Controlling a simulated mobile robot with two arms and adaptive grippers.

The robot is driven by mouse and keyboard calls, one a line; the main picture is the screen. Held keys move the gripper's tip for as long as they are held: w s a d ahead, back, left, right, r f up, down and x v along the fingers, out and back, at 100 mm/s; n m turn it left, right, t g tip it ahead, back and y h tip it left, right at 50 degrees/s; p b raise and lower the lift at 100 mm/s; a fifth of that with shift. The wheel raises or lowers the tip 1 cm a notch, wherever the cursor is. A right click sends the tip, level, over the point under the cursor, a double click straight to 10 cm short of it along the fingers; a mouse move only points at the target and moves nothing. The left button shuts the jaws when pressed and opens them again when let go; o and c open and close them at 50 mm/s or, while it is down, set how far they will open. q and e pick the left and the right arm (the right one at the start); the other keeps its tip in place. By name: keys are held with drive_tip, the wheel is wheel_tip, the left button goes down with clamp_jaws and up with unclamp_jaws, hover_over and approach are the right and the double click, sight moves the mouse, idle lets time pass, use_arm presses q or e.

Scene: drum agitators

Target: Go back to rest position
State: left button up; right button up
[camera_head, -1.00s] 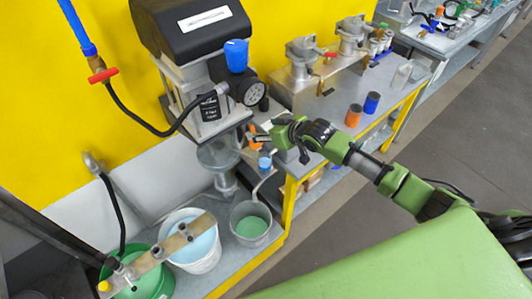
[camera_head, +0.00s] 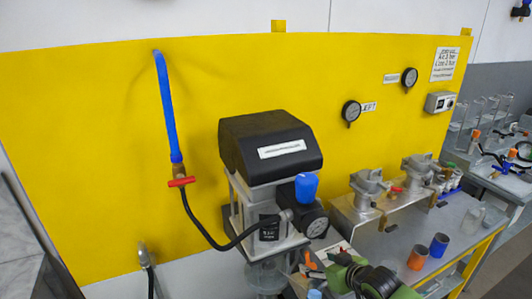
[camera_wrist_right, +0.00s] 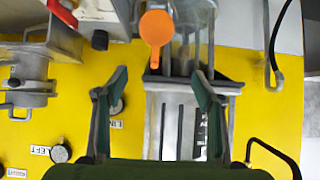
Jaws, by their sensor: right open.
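My right gripper (camera_head: 318,268) shows at the bottom of the head view, in front of the black-topped drum agitator (camera_head: 268,150). In the right wrist view my right gripper (camera_wrist_right: 160,75) has its two fingers spread wide, with nothing between them. An orange round-ended thing (camera_wrist_right: 155,28) lies beyond the fingertips there. In the head view, an orange piece (camera_head: 308,260) shows next to the gripper. My green right arm (camera_head: 372,283) is cut off by the lower edge. My left gripper is in neither view.
The agitator carries a blue cap (camera_head: 306,186) and a round gauge (camera_head: 316,227). Metal clamps (camera_head: 368,186) stand on the bench at right, with an orange cup (camera_head: 417,257) and a blue cup (camera_head: 439,245) before them. A blue hose (camera_head: 166,110) hangs on the yellow wall.

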drive_tip(key=s+a+f+g, duration=0.15)
drive_tip(key=s+a, duration=0.25)
drive_tip(key=s, duration=0.4)
drive_tip(key=s+a+f+g, duration=0.1)
drive_tip(key=s+a+f, duration=0.2)
drive_tip(key=s, duration=0.4)
drive_tip(key=s+d+m+g+h, duration=0.1)
drive_tip(key=s+d+g+h, duration=0.15)
drive_tip(key=s, duration=0.85)
drive_tip(key=s+d+m+g+h, duration=0.1)
drive_tip(key=s+d, duration=0.3)
drive_tip(key=s, duration=0.6)
drive_tip(key=s+f+g+b, duration=0.25)
drive_tip(key=f+b, duration=0.55)
drive_tip(key=f, duration=2.7)
drive_tip(key=s+d+f+b, duration=0.3)
drive_tip(key=s+f+b, duration=0.3)
drive_tip(key=s+f, duration=1.1)
wheel_tip(320, 180, down, 4)
drive_tip(key=shift+d+f, duration=0.15)
